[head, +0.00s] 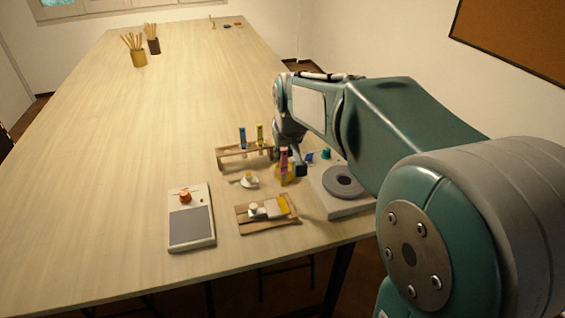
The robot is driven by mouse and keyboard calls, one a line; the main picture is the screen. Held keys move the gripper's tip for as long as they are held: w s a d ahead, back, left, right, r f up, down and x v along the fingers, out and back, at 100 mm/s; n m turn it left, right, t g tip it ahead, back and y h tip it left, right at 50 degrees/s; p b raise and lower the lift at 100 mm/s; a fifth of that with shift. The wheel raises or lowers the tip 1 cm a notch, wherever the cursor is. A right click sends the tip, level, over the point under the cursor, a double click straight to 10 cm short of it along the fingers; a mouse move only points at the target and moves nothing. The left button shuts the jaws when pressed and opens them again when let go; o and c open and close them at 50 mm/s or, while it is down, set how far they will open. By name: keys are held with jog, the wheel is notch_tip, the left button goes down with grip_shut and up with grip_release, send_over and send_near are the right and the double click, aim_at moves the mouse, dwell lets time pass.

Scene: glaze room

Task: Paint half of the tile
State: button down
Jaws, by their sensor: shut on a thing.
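A pale tile (270,208) lies on a small wooden board (252,227) near the front of the table. A yellow area (285,203) shows at its right side, and a white knob-like piece (254,209) sits at its left. My gripper (292,170) is just behind the board, low over the table. It is shut on what looks like an upright pink tube (283,157). A yellow shape (285,176) shows at the tube's lower end; whether it belongs to the tube is unclear. My arm partly hides this area.
A wooden rack (232,163) with a blue and a yellow tube stands behind a small white dish (249,181). A device with an orange knob (185,196) is at left, a grey turntable (343,182) at right. Pots of sticks (138,57) stand far back. The left tabletop is clear.

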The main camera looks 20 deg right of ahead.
jog(key=shift+s+a+f, duration=0.25)
jog(key=shift+s+f, duration=0.4)
jog(key=shift+f, duration=0.05)
jog(key=shift+s+a+f, duration=0.25)
jog(key=shift+s+f, duration=0.35)
jog(key=shift+f, duration=0.15)
jog(key=shift+s+a+f, duration=0.25)
jog(key=shift+s+f, duration=0.4)
jog(key=shift+f, duration=0.05)
jog(key=shift+f, duration=0.1)
jog(key=shift+f, duration=0.45)
jog(key=shift+f, duration=0.15)
jog(key=shift+w, duration=2.5)
notch_tip(320, 180, up, 6)
